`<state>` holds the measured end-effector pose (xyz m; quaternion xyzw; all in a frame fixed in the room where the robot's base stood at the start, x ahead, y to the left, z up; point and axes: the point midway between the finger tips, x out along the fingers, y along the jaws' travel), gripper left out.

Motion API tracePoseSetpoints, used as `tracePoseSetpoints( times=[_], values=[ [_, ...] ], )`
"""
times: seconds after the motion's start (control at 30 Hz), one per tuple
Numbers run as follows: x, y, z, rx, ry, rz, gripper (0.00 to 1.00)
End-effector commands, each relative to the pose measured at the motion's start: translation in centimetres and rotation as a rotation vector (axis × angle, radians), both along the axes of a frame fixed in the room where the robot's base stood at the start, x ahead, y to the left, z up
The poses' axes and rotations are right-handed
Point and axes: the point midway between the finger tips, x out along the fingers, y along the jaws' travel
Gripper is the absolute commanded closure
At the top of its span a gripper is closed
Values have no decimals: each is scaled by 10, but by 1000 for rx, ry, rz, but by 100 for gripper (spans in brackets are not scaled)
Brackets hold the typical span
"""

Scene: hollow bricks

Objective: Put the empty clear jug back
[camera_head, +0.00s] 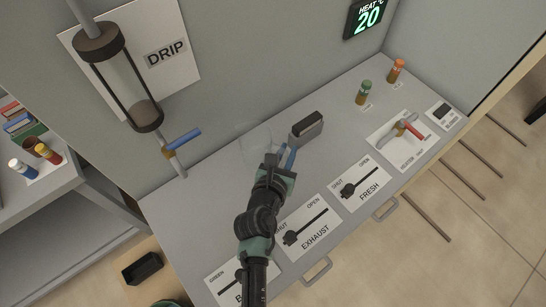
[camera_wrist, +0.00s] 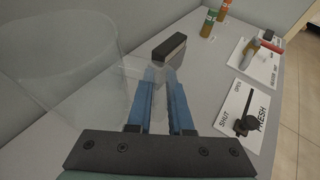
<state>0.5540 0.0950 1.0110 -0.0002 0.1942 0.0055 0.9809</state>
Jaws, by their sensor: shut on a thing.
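The clear jug (camera_head: 256,142) is hard to make out against the grey bench; its faint outline shows just beyond and left of my gripper. In the wrist view the jug (camera_wrist: 65,75) fills the left side, see-through, with nothing visible inside. My gripper (camera_head: 287,157) has its blue fingers close together at the jug's right side. In the wrist view the fingertips (camera_wrist: 160,78) are shut on a clear part of the jug, which looks like its handle. I cannot tell whether the jug's base touches the bench.
A grey block with a dark top (camera_head: 307,126) stands just beyond my fingertips. The DRIP column with a blue lever (camera_head: 184,142) rises at the left. EXHAUST (camera_head: 305,227) and FRESH (camera_head: 360,189) sliders line the front. Green (camera_head: 363,93) and orange (camera_head: 396,70) bottles stand at the back right.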

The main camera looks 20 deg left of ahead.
Motion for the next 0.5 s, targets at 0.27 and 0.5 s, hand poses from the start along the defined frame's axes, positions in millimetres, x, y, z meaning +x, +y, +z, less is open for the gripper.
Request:
tracePoseSetpoints(
  times=[0.27,0.5],
  values=[
    [0,0,-46,-1,0,1,100],
    [0,0,-79,-1,1,1,100]
  ],
)
